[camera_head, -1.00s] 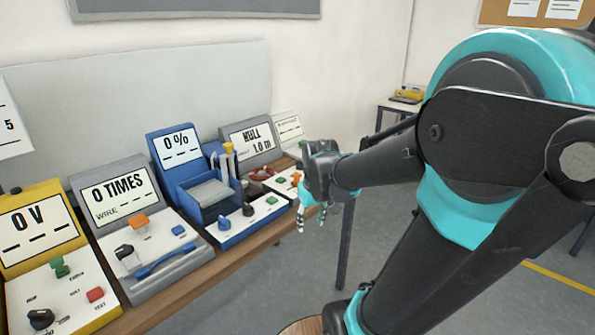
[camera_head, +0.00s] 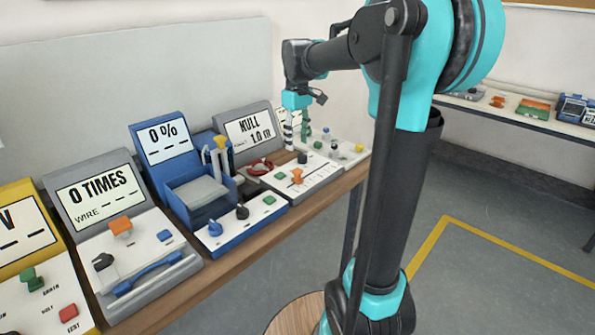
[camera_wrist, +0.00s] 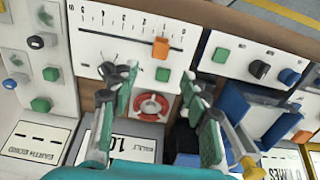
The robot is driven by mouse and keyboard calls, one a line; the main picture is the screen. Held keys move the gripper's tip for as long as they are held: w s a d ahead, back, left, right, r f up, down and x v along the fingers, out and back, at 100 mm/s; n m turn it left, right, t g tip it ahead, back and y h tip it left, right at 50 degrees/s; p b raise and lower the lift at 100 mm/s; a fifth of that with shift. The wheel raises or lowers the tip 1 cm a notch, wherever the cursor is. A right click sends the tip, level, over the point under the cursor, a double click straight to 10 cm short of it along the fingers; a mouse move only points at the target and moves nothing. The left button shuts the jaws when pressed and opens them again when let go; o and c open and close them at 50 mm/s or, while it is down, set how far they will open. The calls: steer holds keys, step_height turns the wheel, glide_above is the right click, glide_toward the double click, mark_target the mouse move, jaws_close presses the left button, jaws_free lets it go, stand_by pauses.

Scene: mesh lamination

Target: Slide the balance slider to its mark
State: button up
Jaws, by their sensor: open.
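The balance slider is an orange knob (camera_head: 297,176) on the white panel in front of the grey NULL display (camera_head: 249,136). In the wrist view the orange knob (camera_wrist: 160,47) stands on a slotted scale with ticks and upside-down numbers, towards the right of the scale's middle. I cannot make out which tick is its mark. My gripper (camera_head: 296,140) points down above the back of this panel, apart from the slider.
A green button (camera_wrist: 162,74), a dark knob (camera_head: 302,158) and a red ring (camera_head: 259,167) are close to the slider. The blue station (camera_head: 187,180) with upright tools stands to the left. Another panel (camera_head: 345,149) with small knobs lies to the right. The floor in front is clear.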

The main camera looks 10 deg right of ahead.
mark_target(297, 170)
step_height(297, 170, down, 12)
steer(key=shift+r, duration=0.1)
steer(key=shift+c, duration=0.4)
jaws_close()
steer(key=shift+s, duration=0.1)
